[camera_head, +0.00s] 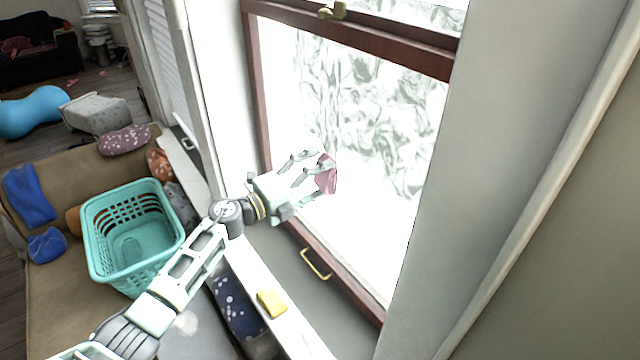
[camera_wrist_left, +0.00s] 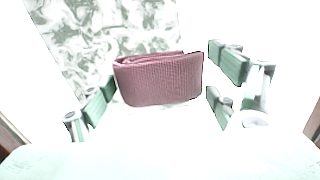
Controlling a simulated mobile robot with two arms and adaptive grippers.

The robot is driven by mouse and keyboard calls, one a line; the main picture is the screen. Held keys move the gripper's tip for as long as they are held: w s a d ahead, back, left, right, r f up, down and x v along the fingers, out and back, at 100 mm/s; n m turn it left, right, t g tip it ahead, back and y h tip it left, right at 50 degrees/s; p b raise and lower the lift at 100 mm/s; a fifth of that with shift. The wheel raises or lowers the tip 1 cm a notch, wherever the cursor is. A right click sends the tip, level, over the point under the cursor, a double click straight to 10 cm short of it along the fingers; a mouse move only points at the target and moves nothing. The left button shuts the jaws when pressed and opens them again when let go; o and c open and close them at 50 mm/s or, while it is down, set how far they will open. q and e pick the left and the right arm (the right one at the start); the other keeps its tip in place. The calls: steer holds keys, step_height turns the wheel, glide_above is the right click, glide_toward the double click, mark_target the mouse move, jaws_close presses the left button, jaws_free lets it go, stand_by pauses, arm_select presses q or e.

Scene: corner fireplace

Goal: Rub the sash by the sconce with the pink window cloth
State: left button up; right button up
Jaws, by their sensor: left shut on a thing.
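The pink window cloth (camera_head: 327,174) is folded and held at the tips of my left gripper (camera_head: 312,178), in front of the window pane. In the left wrist view the cloth (camera_wrist_left: 158,79) sits between the fingers of the left gripper (camera_wrist_left: 160,85). I cannot tell whether the cloth touches the glass. The sash (camera_head: 350,45) is a dark red wooden frame around a bright pane (camera_head: 375,130) with grey-green smeary patterns. The sconce does not show in either view. My right gripper is not in view.
A yellow sponge-like block (camera_head: 271,303) lies on the white sill (camera_head: 255,272). A brass handle (camera_head: 316,264) sticks out on the lower rail and a latch (camera_head: 332,10) sits above. A turquoise basket (camera_head: 133,238) stands on the brown sofa (camera_head: 55,300). A grey wall edge closes the right side.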

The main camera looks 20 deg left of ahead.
arm_select(q)
steer(key=shift+r, duration=0.15)
steer(key=shift+s+a+p, duration=0.3)
steer(key=shift+a, duration=0.05)
steer(key=v, duration=0.3)
steer(key=shift+s+a+p, duration=0.2)
steer(key=shift+s+p, duration=0.05)
steer(key=shift+p, duration=0.05)
steer(key=shift+s+a, duration=0.35)
steer(key=shift+s, duration=0.1)
steer(key=shift+s+f, duration=0.1)
steer(key=shift+f, duration=0.1)
steer(key=v, duration=0.3)
